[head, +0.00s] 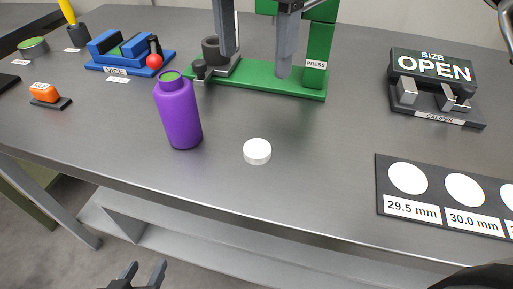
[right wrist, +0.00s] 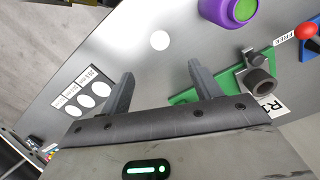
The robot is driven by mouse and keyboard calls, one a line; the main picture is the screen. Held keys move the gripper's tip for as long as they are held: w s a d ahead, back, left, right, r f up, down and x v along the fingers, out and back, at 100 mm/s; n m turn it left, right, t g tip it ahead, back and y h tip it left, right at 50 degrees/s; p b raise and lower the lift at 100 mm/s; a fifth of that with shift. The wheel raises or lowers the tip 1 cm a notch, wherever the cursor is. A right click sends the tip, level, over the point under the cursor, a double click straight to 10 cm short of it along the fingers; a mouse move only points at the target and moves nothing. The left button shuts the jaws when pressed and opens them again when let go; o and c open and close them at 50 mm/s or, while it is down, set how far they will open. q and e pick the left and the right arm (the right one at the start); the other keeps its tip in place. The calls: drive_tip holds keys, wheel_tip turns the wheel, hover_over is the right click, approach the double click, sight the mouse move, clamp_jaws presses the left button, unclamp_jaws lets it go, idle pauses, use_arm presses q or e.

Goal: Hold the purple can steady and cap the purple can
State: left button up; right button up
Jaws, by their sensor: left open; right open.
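The purple can (head: 181,118) stands upright on the grey table, with a green surface inside its purple rim. In the right wrist view the can (right wrist: 230,22) is at the top, cut off by the edge. A white round cap (head: 257,151) lies flat on the table to the right of the can; it also shows in the right wrist view (right wrist: 160,40). My left gripper (head: 147,272) is open and empty at the bottom edge, in front of the table. My right gripper (head: 257,66) is open and empty near the green press, beyond the cap; its fingers show in the wrist view (right wrist: 160,82).
The green press (head: 316,60) stands behind the cap. A blue vise (head: 130,57) and an orange item (head: 45,92) are at left. A caliper stand (head: 432,75) reading OPEN and a size card (head: 384,190) are at right. The table is clear around the cap.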

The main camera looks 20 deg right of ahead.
hover_over(257, 148)
drive_tip(key=f, duration=1)
drive_tip(key=shift+a+f+b, duration=0.2)
drive_tip(key=shift+f+b, duration=0.15)
drive_tip(key=shift+b, duration=0.05)
drive_tip(key=shift+d+f, duration=0.15)
drive_tip(key=shift+f, duration=1.2)
drive_tip(key=shift+d+f, duration=0.1)
drive_tip(key=shift+f, duration=1.2)
drive_tip(key=c, duration=1.1)
drive_tip(key=shift+r, duration=0.1)
